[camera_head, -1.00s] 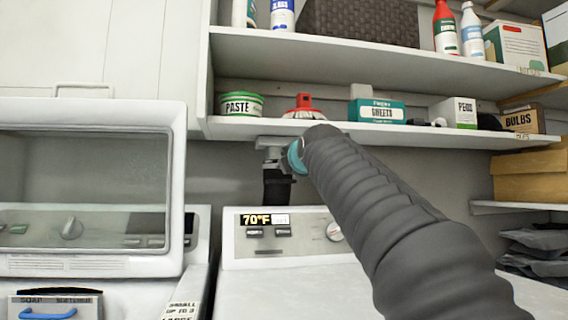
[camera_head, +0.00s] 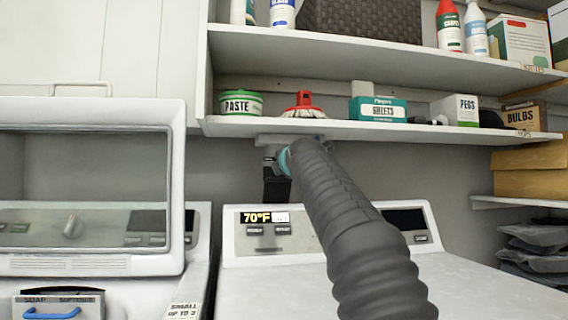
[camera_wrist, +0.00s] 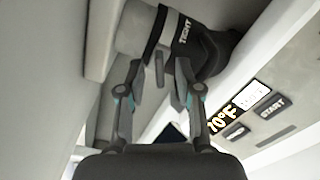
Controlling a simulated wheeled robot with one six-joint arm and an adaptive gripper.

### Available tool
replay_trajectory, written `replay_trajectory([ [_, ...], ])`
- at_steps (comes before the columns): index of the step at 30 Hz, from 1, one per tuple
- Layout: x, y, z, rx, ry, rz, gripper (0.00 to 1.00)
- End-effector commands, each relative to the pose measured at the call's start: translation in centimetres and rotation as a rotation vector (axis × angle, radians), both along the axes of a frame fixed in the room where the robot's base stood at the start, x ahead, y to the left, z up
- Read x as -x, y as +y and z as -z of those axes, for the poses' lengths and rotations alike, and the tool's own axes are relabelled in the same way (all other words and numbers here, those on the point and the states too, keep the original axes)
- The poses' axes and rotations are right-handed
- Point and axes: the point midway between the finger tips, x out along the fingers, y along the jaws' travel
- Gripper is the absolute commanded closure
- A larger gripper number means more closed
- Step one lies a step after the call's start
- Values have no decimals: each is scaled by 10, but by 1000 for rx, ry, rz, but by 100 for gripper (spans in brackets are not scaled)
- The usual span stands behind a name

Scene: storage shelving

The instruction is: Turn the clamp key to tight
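In the wrist view, the clamp (camera_wrist: 215,55) is a dark body with a white "TIGHT" label (camera_wrist: 182,28), beside a pale grey cylinder (camera_wrist: 135,28). A slim dark tab, which looks like the clamp key (camera_wrist: 159,68), points toward my gripper (camera_wrist: 160,80). My gripper's two fingers stand apart, one on each side of the tab, with gaps showing; it looks open. In the head view, the dark part of the clamp (camera_head: 276,186) hangs below the lower shelf. My arm hides most of my gripper there.
The lower shelf (camera_head: 420,133) is just above my arm and holds a paste tin (camera_head: 240,103), a red-handled brush (camera_head: 303,107) and boxes. A washer's control panel (camera_head: 255,238) is below. A glass-fronted machine (camera_head: 80,190) stands at left.

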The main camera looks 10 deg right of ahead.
Motion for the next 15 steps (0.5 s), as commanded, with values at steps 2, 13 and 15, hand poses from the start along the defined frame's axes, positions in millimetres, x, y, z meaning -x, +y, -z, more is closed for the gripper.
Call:
replay_trajectory([
  [2,0,0,0,0,0,0,68],
  [13,0,0,0,-6,0,0,100],
  [15,0,0,0,-30,0,0,100],
])
